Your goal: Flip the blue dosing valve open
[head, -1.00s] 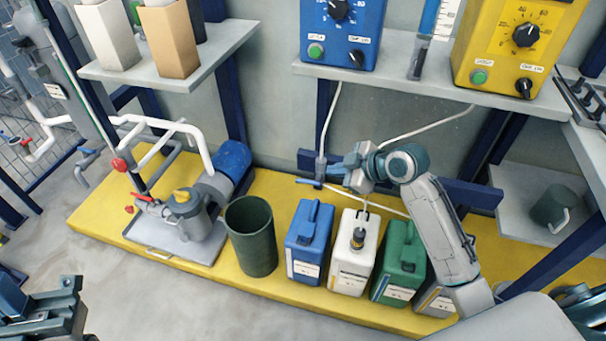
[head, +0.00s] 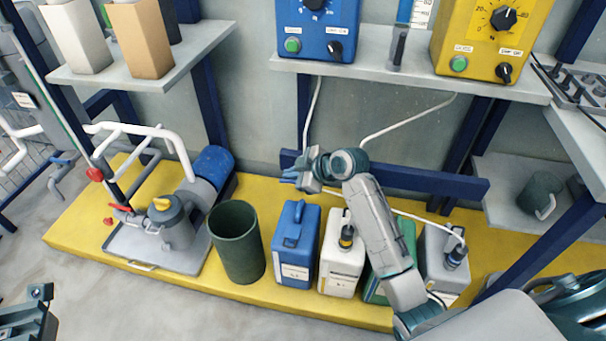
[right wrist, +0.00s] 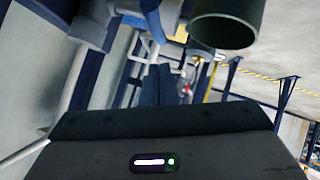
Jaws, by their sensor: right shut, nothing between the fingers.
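My right gripper (head: 296,178) is shut and empty, with its fingers pointing left in front of the back wall, above the blue canister (head: 293,262). In the right wrist view its dark closed fingers (right wrist: 156,88) show in the middle. The blue dosing valve, at the lower end of a white hose, is mostly hidden by this gripper in the head view. I cannot tell whether the fingers touch its lever, or how the lever stands. My left gripper (head: 25,318) is partly cut off at the lower left, away from the valve, and its jaws are unclear.
A dark green bin (head: 238,250) stands left of the canister. White (head: 337,272), green (head: 408,237) and grey (head: 440,276) canisters stand to its right, below my right arm. A pump with a blue motor (head: 213,166) is further left. A shelf (head: 400,78) with dosing units hangs above.

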